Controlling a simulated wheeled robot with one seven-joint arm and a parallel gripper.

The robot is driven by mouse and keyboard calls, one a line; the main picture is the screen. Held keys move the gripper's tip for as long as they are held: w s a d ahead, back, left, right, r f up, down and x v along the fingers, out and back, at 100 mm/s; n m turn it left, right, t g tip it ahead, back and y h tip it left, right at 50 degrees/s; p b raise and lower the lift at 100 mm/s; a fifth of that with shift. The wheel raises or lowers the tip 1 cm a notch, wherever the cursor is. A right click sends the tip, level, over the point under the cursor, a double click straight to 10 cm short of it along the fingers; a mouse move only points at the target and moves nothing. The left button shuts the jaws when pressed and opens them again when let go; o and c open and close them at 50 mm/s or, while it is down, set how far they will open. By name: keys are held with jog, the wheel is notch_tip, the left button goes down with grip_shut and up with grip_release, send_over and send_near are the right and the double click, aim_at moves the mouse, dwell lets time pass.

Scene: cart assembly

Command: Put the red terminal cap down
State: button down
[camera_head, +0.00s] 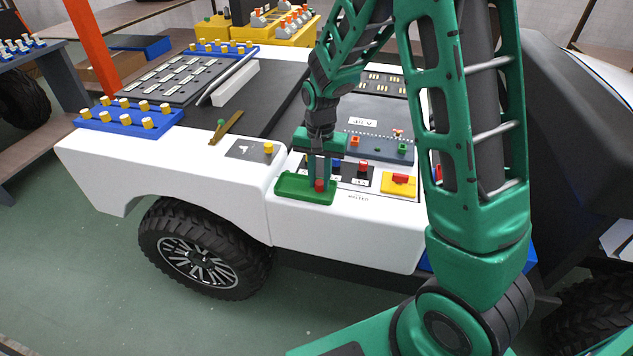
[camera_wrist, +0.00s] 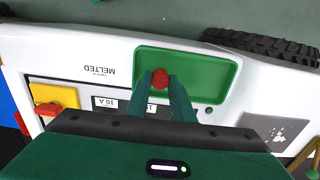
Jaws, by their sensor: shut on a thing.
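The red terminal cap (camera_wrist: 160,79) is held between the two fingertips of my gripper (camera_wrist: 163,84) in the wrist view. The cap is over the green tray (camera_wrist: 215,68), near the tray's side toward the labels. In the head view, my gripper (camera_head: 319,180) points straight down, and the red cap (camera_head: 319,186) shows at its tips, in front of the tray (camera_head: 292,187). I cannot tell whether the cap touches the tray floor. The rest of the tray floor shows bare.
The tray sits on the white cart body (camera_head: 180,165). To its right are a labelled panel and a yellow block with a red part (camera_head: 398,185). A grey plate with a yellow knob (camera_head: 268,148) is to the left. Behind, a dark panel (camera_head: 375,135) bears small coloured parts.

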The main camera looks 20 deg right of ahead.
aim_at(320, 182)
jog(key=shift+f, duration=0.5)
jog(key=shift+f, duration=0.1)
jog(key=c, duration=1.5)
grip_release()
jog(key=shift+c, duration=0.2)
notch_tip(320, 182, up, 12)
